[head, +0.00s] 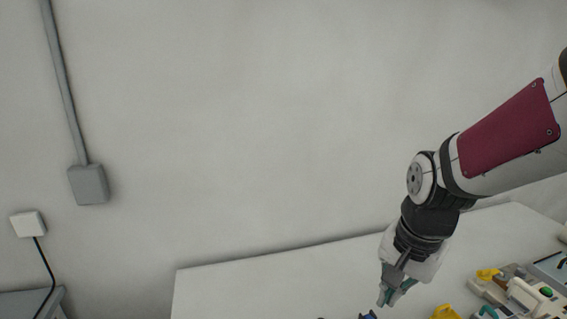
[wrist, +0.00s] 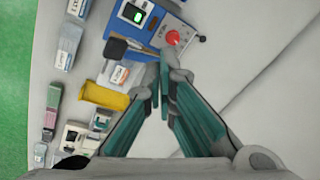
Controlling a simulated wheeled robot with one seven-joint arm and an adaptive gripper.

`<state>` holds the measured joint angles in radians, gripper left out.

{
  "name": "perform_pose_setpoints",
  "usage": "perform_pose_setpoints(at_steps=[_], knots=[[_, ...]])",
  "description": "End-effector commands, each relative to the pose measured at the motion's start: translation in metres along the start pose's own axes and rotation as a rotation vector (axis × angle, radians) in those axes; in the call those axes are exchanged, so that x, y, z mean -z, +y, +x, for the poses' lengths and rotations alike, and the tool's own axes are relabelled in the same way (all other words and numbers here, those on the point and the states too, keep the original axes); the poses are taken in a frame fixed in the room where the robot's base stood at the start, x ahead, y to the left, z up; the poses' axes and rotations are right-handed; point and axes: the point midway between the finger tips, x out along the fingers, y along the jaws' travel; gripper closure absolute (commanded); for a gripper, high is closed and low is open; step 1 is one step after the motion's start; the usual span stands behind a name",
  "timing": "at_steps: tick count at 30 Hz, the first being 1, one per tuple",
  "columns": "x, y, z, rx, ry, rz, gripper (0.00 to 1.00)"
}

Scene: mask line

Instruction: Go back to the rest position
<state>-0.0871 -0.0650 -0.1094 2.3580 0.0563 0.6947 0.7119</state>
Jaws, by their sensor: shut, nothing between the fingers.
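My gripper (head: 388,302) hangs from my arm at the lower right of the head view, pointing down above the white table (head: 240,282). In the wrist view my gripper (wrist: 164,82) shows its teal fingers coming together at the tips, shut with nothing between them. The fingertips appear just below a blue device (wrist: 150,22) with a red button and a green display. A gap between fingers and tabletop cannot be measured from these views.
Devices with a yellow part (head: 488,274) crowd the table's right side in the head view. The table right of my fingers is clear. A grey wall box (head: 88,185) is far left.

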Motion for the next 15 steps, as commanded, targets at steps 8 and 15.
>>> perform_pose_setpoints(at_steps=[8,15], knots=[[-0.022,0.017,-0.068,0.093,0.136,-0.36,1.0],[-0.045,0.04,-0.104,0.108,0.266,-0.637,1.0]])
